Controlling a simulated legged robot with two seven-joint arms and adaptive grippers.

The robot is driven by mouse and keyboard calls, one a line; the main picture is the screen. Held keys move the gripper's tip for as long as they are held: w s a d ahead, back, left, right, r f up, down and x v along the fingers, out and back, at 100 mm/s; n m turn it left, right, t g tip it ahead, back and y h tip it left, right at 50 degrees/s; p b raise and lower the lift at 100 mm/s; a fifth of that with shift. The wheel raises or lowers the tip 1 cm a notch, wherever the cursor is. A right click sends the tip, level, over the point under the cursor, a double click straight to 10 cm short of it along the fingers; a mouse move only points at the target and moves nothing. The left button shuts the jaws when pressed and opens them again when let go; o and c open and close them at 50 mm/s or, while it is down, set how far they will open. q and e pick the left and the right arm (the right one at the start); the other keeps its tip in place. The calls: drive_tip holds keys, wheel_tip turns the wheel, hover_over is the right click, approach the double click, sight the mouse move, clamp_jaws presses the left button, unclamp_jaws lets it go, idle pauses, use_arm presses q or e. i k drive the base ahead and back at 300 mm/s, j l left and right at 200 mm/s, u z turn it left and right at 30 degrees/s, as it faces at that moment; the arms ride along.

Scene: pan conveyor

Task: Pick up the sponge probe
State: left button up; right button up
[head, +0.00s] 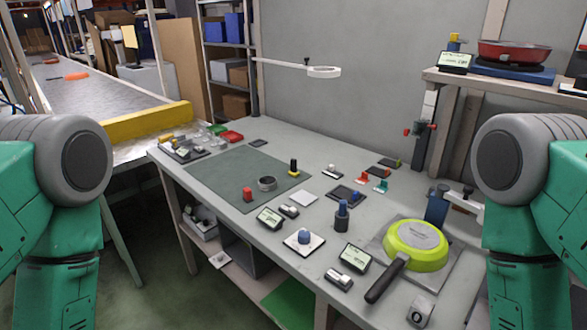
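Several small upright tools stand on the grey workbench (325,262), and I cannot tell for certain which one is the sponge probe. One is a black piece with a yellow band (293,168) on the dark green mat (222,178). A blue-topped piece on a white base (304,238) stands near the front edge, and a dark blue cylinder (342,216) stands to its right. A red block (247,194) stands on the mat beside a grey ring (267,183). Only upper parts of my two arms show at the sides; both grippers are out of view.
A green pan (416,246) with a dark handle lies at the bench's right. Small displays (270,217) and blocks crowd the middle and front. A red pan (514,52) sits on the right shelf. A conveyor (92,98) runs at left.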

sight(294, 172)
drive_tip(key=i+j+z, duration=0.15)
drive_tip(key=j, duration=0.3)
drive_tip(key=i+j+z, duration=0.1)
drive_tip(key=j, duration=0.35)
drive_tip(key=i+j+z, duration=0.15)
drive_tip(key=j, duration=0.3)
drive_tip(key=i+j+z, duration=0.1)
drive_tip(key=j, duration=0.4)
drive_tip(key=i+j+z, duration=0.15)
drive_tip(key=j, duration=0.35)
drive_tip(key=i, duration=0.1)
